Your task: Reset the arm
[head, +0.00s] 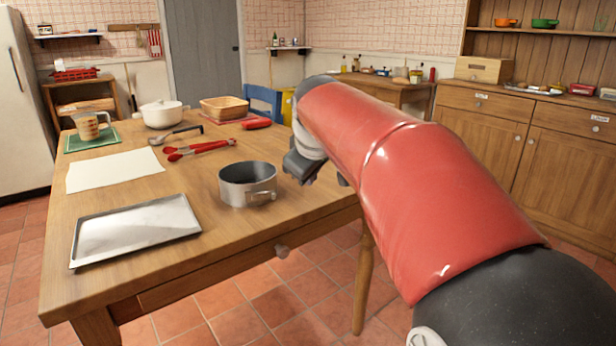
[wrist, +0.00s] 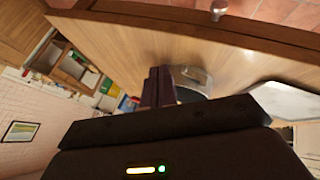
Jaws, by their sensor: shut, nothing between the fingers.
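My red arm reaches in from the right in the head view, and my gripper (head: 304,165) hangs just right of a round grey metal pan (head: 247,196), over the right part of the wooden table (head: 215,258). In the wrist view the dark fingers of my gripper (wrist: 158,88) are together with nothing between them. The pan (wrist: 190,76) shows partly behind them, apart from or beside the fingers; I cannot tell the exact gap.
On the table are a metal tray (head: 135,228), white paper (head: 115,170), red tongs (head: 200,148), a white pot (head: 163,113), a measuring jug (head: 90,125) and a basket (head: 224,106). A blue chair (head: 263,100) stands behind. Wooden cabinets (head: 480,120) line the right.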

